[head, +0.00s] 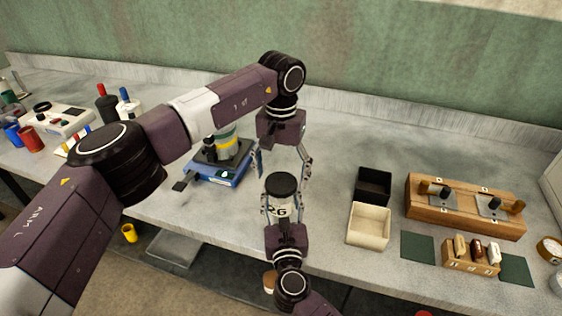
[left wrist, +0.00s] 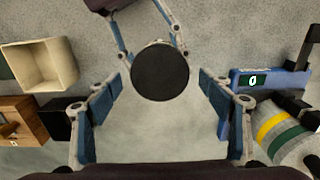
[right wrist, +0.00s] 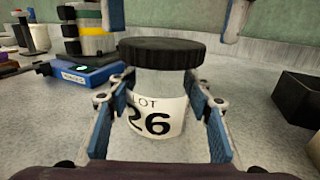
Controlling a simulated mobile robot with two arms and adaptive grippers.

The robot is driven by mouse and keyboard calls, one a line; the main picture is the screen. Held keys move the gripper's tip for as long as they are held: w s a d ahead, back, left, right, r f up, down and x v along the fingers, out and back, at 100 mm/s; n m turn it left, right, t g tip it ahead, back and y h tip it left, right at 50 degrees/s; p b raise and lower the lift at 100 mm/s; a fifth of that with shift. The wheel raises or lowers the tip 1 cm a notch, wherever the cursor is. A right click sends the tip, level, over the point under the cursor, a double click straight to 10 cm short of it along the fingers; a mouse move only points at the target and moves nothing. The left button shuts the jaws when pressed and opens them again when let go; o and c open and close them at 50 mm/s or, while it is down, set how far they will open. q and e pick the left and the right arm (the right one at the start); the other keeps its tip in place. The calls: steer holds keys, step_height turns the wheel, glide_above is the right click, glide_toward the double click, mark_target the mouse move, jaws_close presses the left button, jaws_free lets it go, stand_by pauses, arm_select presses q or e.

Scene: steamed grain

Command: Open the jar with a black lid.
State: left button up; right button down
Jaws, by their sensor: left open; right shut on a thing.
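The jar (right wrist: 160,110) has a wide black lid (right wrist: 162,54) and a white label reading "LOT" and "26". It stands upright, and the lid is on it. My right gripper (right wrist: 160,125) is shut on the jar's body, one finger on each side. My left gripper (head: 283,165) points down above the lid with its fingers spread and empty. In the left wrist view the black lid (left wrist: 160,71) lies between the open left fingers (left wrist: 160,115), apart from both. In the head view the lid (head: 281,186) hides much of the jar.
A blue device (head: 222,167) with a striped cylinder stands left of the jar. A black box (head: 373,184), a cream box (head: 369,225) and a wooden rack (head: 465,212) stand to the right. The bench's front edge is close to the jar.

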arm_select(q)
steer(key=shift+f, duration=0.65)
